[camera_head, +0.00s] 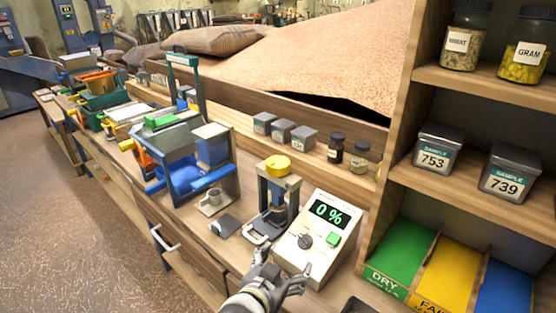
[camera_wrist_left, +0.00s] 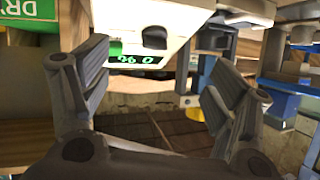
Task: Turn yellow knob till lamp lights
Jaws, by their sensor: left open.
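The yellow knob (camera_head: 277,166) is a round cap on top of a small grey press-like device (camera_head: 278,200) on the bench. A yellow piece, likely this knob, shows partly behind a finger in the left wrist view (camera_wrist_left: 195,111). A white meter (camera_head: 312,240) stands right of the device, with a display reading 0 %, a dark dial and a green button (camera_head: 333,239). I cannot single out a lit lamp. My left gripper (camera_head: 283,267) is open and empty in front of the meter, below and apart from the knob; its spread fingers show in the left wrist view (camera_wrist_left: 158,85). My right gripper is not in view.
A shelf (camera_head: 480,92) with jars and sample tins rises at the right, above green, yellow and blue bins (camera_head: 403,255). Small tins and bottles line the back ledge.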

